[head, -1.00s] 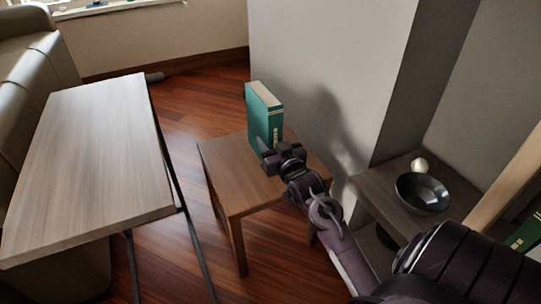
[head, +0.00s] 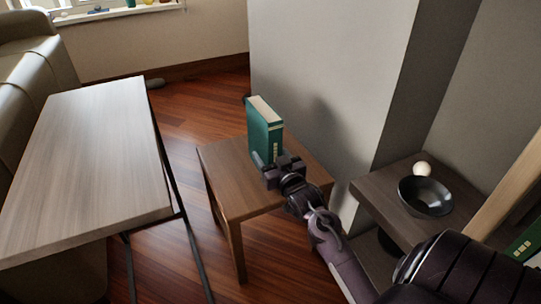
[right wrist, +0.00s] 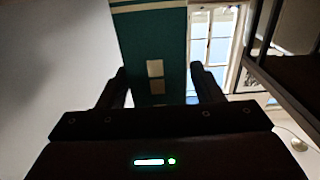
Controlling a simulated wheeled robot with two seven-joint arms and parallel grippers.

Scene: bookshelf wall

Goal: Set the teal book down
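The teal book (head: 262,128) stands upright over the small wooden side table (head: 228,180), with its pale page edges on top. Its lower end is partly hidden by my gripper, and I cannot tell whether it touches the tabletop. My right gripper (head: 277,162) is shut on the book, low down near the spine. In the right wrist view the book (right wrist: 152,45) sits between the two fingers (right wrist: 158,80), its pale spine marks facing the camera. My left gripper is not in view.
A long grey-brown table (head: 95,150) stands to the left, beside a sofa (head: 25,105). A grey wall (head: 320,70) rises just behind the side table. A shelf at right holds a dark bowl (head: 425,197) and a pale round object (head: 421,168). The side table's front left is bare.

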